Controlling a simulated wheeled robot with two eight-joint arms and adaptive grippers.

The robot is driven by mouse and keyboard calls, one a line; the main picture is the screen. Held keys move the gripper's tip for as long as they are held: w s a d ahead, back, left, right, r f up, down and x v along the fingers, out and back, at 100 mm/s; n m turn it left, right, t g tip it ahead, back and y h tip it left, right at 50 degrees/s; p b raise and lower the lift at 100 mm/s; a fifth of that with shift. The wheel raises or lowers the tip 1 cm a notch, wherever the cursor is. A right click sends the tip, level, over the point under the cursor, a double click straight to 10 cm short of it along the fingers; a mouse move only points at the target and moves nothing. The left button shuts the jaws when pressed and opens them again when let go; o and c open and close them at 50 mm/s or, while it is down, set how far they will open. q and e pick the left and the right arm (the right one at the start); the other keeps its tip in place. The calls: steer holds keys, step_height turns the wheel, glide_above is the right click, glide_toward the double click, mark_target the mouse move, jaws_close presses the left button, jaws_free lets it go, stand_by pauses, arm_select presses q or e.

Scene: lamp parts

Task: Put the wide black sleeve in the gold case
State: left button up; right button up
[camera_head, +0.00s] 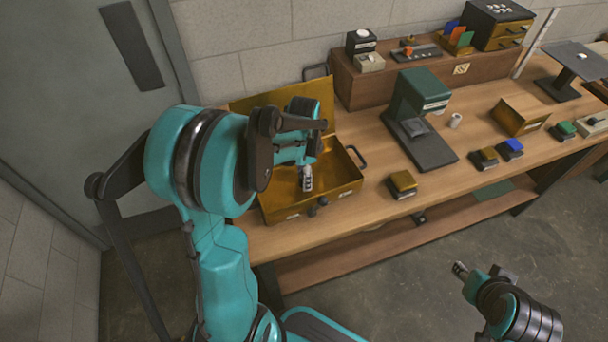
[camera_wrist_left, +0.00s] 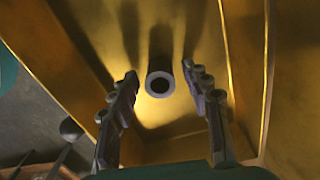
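The gold case (camera_head: 345,186) stands open at the left end of the table, its lid raised at the back. My left gripper (camera_head: 306,181) points down inside it. In the left wrist view the left gripper (camera_wrist_left: 163,88) has its fingers spread apart. The black sleeve (camera_wrist_left: 161,82) shows end-on between and beyond the fingertips, with a pale rim and dark hole. Gaps show on both sides of it. It is within the case's gold walls; whether it touches the floor I cannot tell. The sleeve is hidden in the head view. My right gripper (camera_head: 461,269) is off the table's front, its fingers unclear.
A green and black machine (camera_head: 418,108) stands right of the case. A small gold-topped block (camera_head: 402,184) lies in front of it. A small pale cylinder (camera_head: 455,120) stands farther right. A wooden shelf (camera_head: 375,86) with boxes runs along the back.

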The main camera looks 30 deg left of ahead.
arm_select(q)
steer(key=shift+r, duration=0.1)
steer(key=shift+r+p, duration=0.3)
steer(key=shift+r, duration=0.05)
step_height(320, 180, up, 11)
steer(key=p, duration=0.4)
steer(key=s+d+r+n+t, duration=0.4)
steer(key=s+d+n+t, duration=0.3)
steer(key=s+d+n, duration=0.2)
steer(key=s+d, duration=0.2)
steer(key=shift+s+d, duration=0.2)
steer(key=shift+s, duration=0.15)
